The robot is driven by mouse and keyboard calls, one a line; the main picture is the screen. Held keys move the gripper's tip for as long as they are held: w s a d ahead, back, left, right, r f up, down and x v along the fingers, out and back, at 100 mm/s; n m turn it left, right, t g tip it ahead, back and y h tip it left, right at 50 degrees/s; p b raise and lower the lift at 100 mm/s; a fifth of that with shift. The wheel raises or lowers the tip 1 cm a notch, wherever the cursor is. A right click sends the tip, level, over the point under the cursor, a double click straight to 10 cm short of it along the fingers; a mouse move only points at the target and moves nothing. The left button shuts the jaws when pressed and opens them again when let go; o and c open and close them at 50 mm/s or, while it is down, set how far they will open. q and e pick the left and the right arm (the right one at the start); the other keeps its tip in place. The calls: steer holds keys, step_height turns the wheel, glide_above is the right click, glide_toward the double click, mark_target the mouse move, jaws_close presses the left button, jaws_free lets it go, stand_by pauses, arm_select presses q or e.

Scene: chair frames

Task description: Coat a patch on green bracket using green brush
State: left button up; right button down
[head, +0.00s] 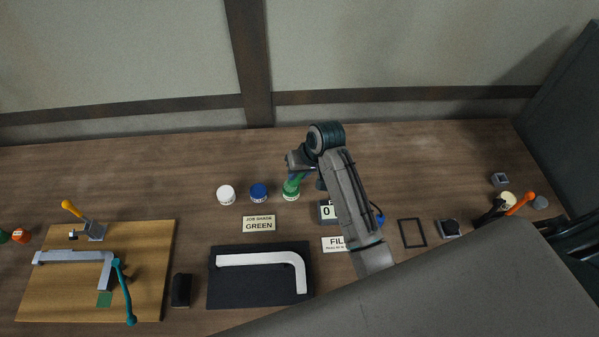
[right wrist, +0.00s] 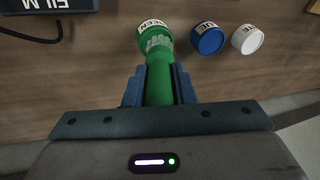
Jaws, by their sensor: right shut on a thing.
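My right gripper (head: 293,172) is shut on the green brush, whose green handle (right wrist: 158,92) stands between the fingers in the right wrist view. The brush meets a green-labelled pot (head: 291,194); the pot also shows in the right wrist view (right wrist: 154,42). The bristles cannot be made out. No bracket looks plainly green. A pale L-shaped bracket (head: 262,260) lies on a black mat (head: 255,292). A grey bar-shaped part (head: 75,256) lies on a wooden board (head: 60,290), with a small green patch (head: 104,300) near its right end. My left gripper is not in view.
Blue (head: 258,192) and white (head: 226,195) pots stand left of the green one. A sign reading JOB SHADE GREEN (head: 259,223) stands before them. A clamp with a yellow handle (head: 74,210) is on the board. A black block (head: 181,290) lies between board and mat.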

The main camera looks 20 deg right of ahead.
steer(key=shift+r, duration=3.5)
